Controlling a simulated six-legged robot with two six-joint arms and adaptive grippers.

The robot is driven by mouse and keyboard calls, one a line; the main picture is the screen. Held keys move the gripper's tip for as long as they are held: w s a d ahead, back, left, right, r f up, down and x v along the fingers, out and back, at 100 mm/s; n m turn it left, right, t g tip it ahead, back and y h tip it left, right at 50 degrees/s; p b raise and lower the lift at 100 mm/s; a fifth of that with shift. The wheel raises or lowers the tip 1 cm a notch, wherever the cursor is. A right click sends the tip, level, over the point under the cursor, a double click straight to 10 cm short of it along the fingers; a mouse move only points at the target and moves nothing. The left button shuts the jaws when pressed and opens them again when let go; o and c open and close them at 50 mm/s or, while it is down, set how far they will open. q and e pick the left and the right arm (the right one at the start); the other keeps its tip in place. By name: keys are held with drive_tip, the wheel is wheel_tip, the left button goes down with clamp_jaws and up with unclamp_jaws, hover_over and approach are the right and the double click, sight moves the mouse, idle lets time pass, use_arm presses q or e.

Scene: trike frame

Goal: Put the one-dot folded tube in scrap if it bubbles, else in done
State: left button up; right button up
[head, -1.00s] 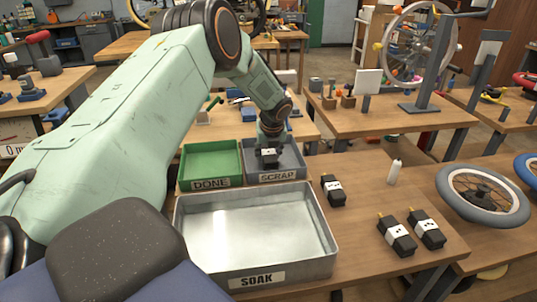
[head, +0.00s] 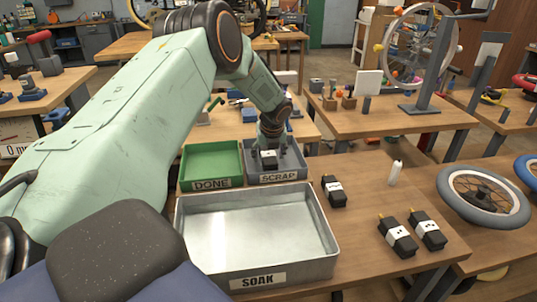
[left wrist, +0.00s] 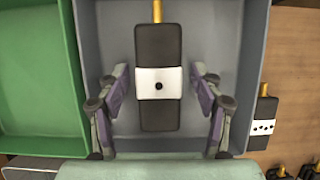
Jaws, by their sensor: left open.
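The one-dot folded tube (left wrist: 158,110) is black with a white band and one black dot, and a brass valve at its far end. It lies in the grey scrap tray (head: 293,175), and also shows in the head view (head: 269,160). My left gripper (left wrist: 160,88) is open, with a finger on each side of the tube and gaps between; in the head view it is over the scrap tray (head: 270,145). The green done tray (head: 200,171) is empty where it shows. The metal soak tray (head: 258,228) stands in front; I see no tube in it. My right gripper is not in view.
Several other folded tubes with dotted bands lie on the bench to the right, one (head: 334,190) beside the soak tray and others (head: 398,237) nearer the front. A white bottle (head: 394,173) and a wheel (head: 485,198) are further right.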

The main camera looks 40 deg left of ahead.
use_arm(q)
drive_tip(key=p+v, duration=0.2)
drive_tip(key=v, duration=1)
